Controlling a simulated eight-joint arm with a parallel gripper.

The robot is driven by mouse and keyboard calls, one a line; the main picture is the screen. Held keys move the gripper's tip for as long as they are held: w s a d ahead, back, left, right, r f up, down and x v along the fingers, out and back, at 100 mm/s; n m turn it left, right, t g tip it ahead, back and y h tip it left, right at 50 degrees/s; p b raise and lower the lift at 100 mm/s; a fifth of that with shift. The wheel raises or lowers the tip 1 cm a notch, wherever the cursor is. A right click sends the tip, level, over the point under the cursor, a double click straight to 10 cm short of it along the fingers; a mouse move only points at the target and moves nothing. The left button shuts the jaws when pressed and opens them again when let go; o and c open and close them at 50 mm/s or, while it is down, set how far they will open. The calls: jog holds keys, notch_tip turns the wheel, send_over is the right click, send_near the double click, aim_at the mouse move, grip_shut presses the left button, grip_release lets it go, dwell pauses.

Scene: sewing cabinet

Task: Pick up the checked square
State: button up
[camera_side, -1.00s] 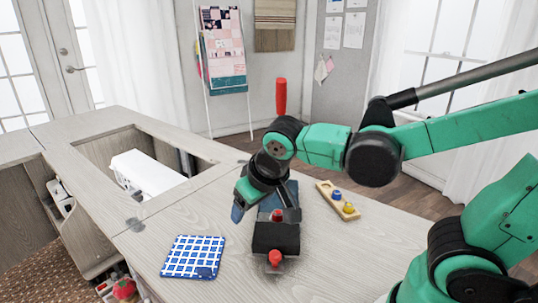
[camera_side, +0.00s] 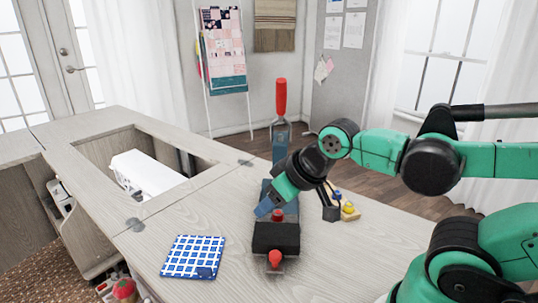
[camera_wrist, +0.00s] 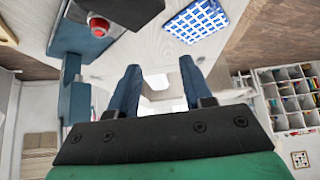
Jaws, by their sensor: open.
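The checked square (camera_side: 193,257), blue and white, lies flat on the near part of the pale wooden cabinet top. It also shows at the top of the wrist view (camera_wrist: 196,20). My gripper (camera_side: 268,208) is above and to the right of the square in the side view, apart from it. In the wrist view my gripper (camera_wrist: 159,88) has its two blue fingers spread, with nothing between them. The square lies beyond the fingertips, up and to the right.
A black and blue tool with red knobs (camera_side: 277,237) stands right of the square. A red-handled upright tool (camera_side: 281,97) rises behind it. A wooden strip with coloured knobs (camera_side: 350,214) is farther right. The cabinet top has an opening (camera_side: 110,150) at the back left.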

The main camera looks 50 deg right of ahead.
jog(key=n+g, duration=0.7)
send_over(207, 267)
jog(key=f, duration=0.6)
jog(key=shift+s+d+f, duration=0.1)
jog(key=shift+d+f, duration=0.15)
jog(key=shift+f, duration=0.1)
jog(key=shift+a+f, duration=0.25)
jog(key=shift+f, duration=3)
jog(key=shift+c, duration=0.2)
grip_shut()
